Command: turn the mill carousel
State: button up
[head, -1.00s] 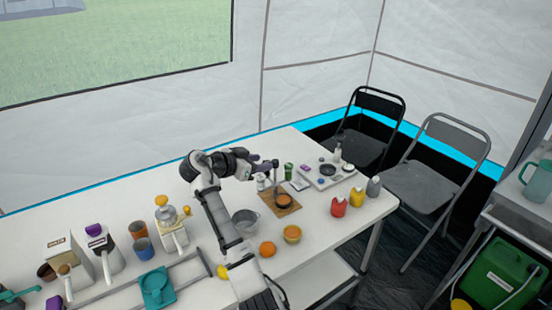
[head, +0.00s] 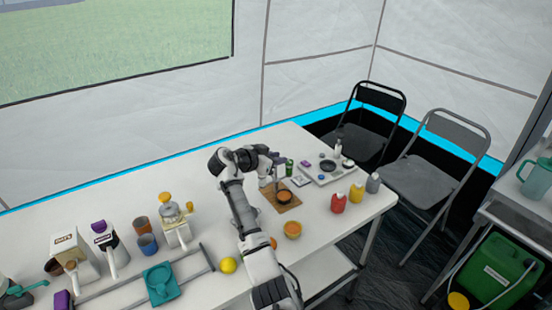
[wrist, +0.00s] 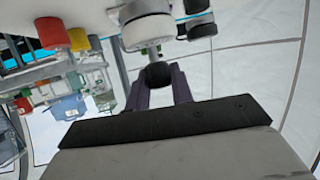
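My gripper (head: 274,168) is low over the table beside the wooden board (head: 292,207), pointing down. In the wrist view, its two purple fingers (wrist: 160,92) stand either side of a dark round knob (wrist: 157,75). I cannot tell whether they press on it. A pale cylinder with a grey part (wrist: 148,28) shows right behind the knob, and dark-and-white cylinders (wrist: 195,18) stand beside it. They look like parts of the mill carousel, but I cannot be sure. In the head view, my gripper and arm hide most of that spot.
The table's back left (head: 120,185) is clear.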

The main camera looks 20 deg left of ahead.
grip_shut()
jog(key=shift+y, duration=0.3)
